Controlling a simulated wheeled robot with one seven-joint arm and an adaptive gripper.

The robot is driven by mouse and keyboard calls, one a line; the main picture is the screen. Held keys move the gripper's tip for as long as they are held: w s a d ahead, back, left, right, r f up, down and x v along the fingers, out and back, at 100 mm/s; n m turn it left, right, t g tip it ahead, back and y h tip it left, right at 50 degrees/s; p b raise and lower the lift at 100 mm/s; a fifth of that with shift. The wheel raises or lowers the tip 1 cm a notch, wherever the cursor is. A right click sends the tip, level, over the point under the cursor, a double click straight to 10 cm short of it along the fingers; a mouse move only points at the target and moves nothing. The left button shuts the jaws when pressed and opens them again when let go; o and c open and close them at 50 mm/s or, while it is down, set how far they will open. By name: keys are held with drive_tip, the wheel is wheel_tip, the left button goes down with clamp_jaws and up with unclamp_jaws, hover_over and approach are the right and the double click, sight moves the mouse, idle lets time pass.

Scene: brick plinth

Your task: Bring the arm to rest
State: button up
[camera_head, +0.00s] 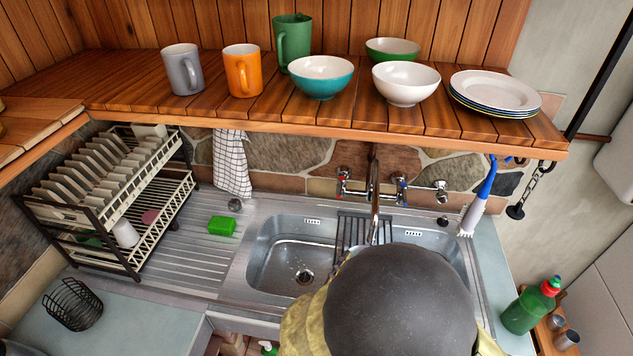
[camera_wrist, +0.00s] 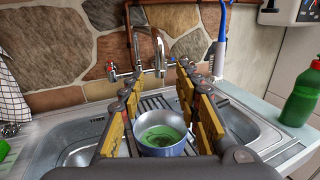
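My gripper (camera_wrist: 160,88) shows in the wrist view with its two yellow-padded fingers spread wide apart. It is open and points over the sink towards the tap. A small blue-grey bowl (camera_wrist: 163,147) with a green inside shows between and below the fingers, in front of the drying rack over the sink. There are gaps between it and both fingers. In the head view a dark round part of my arm covers the front right of the sink (camera_head: 262,250), and my gripper and the blue-grey bowl are hidden there.
A tap (camera_head: 375,200) rises behind the sink. A wooden shelf (camera_head: 225,112) with mugs, bowls and plates overhangs the back. A dish rack (camera_head: 130,215) stands left, near a green sponge (camera_head: 222,225).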

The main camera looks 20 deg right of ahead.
drive_tip(key=s+d+f+m+g+y+b, duration=0.1)
drive_tip(key=s+f+m+g+y, duration=0.1)
drive_tip(key=s+f+m+g, duration=0.35)
drive_tip(key=s+f+m+g+y+b, duration=0.1)
drive_tip(key=s+f+m+g+y, duration=0.15)
drive_tip(key=s+m+g, duration=0.55)
drive_tip(key=a+r+m+t+y+b, duration=0.2)
drive_tip(key=a+r+m+y+b, duration=0.15)
drive_tip(key=a+m+y, duration=0.4)
drive_tip(key=w+d+r+m+t+b, duration=0.2)
drive_tip(key=d+r+m+t+b, duration=0.1)
drive_tip(key=r+m, duration=0.3)
wheel_tip(320, 180, up, 3)
drive_tip(key=shift+w+d+f+t+y+b, duration=0.2)
drive_tip(key=shift+w+t+y+b, duration=0.15)
drive_tip(key=shift+t, duration=0.3)
